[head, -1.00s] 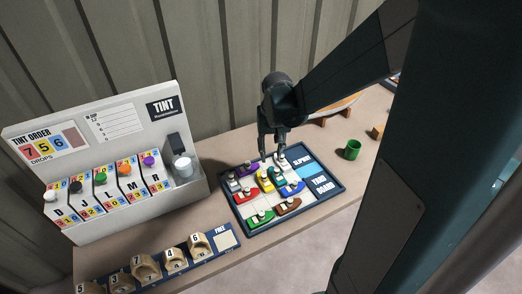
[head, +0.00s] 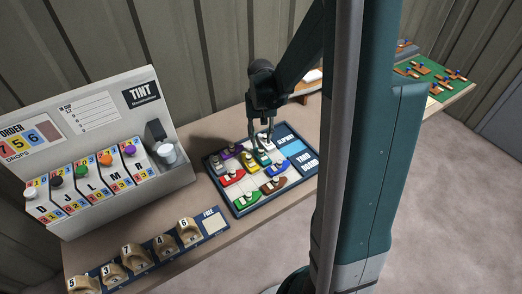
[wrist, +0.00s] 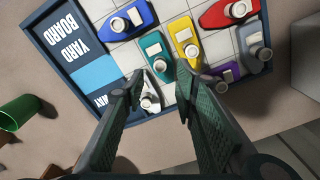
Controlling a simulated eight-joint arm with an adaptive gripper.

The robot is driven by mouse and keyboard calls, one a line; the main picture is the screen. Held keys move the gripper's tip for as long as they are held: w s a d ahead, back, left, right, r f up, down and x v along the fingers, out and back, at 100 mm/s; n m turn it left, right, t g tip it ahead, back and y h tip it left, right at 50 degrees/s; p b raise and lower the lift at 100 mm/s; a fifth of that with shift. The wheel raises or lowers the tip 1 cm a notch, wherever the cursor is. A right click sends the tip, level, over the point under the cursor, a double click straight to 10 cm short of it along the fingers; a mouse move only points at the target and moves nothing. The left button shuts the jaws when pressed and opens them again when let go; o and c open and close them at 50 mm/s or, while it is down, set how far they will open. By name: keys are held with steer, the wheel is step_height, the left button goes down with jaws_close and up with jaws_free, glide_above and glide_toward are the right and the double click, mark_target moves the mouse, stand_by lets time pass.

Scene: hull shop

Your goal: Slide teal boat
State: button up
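The teal boat (wrist: 155,52) lies on the yard board (wrist: 66,60) in the wrist view, between the white boat (wrist: 150,92) and the yellow boat (wrist: 186,42). It has a pale deckhouse and a round knob. My gripper (wrist: 160,72) is open above the board, its fingers apart and nothing held. The left fingertip overlaps the white boat in the picture; the right fingertip is near the yellow boat's lower end. In the head view my gripper (head: 261,142) hangs over the board's far side and partly hides the boats there.
Blue (wrist: 130,15), red (wrist: 228,12), purple (wrist: 225,72) and grey (wrist: 254,45) boats crowd the board. A green cup (wrist: 18,112) stands beyond its edge. The tint machine (head: 105,150) and a rack of numbered pieces (head: 160,245) are to the left in the head view.

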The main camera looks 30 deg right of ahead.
mark_target(261, 149)
steer(key=shift+f, duration=0.15)
steer(key=shift+f+b, duration=0.55)
steer(key=shift+f, duration=3.2)
steer(key=shift+c, duration=0.4)
